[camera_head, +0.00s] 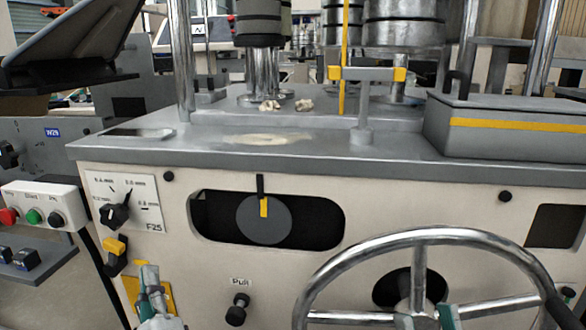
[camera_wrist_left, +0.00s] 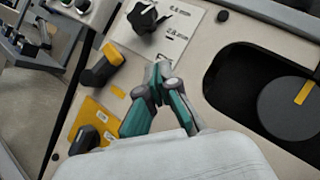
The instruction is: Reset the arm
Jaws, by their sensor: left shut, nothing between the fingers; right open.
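My left gripper (camera_head: 148,275) is at the lower left in the head view, in front of the cream machine panel (camera_head: 200,265). Its teal-and-grey fingers are shut with nothing between them. In the left wrist view the closed fingertips (camera_wrist_left: 160,72) point toward the panel below the black selector knob (camera_wrist_left: 146,18). My right gripper (camera_head: 425,316) is at the bottom edge in the head view, in front of the metal handwheel (camera_head: 420,236). Its two teal fingers stand apart, open, partly cut off by the frame. I cannot tell whether they touch the wheel.
A yellow-and-black switch (camera_head: 115,245) sits above my left gripper; it also shows in the left wrist view (camera_wrist_left: 103,65). A button box (camera_head: 43,208) is at left. A "Pull" knob (camera_head: 238,310) and a slot with a dark disc (camera_head: 262,222) lie between the grippers.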

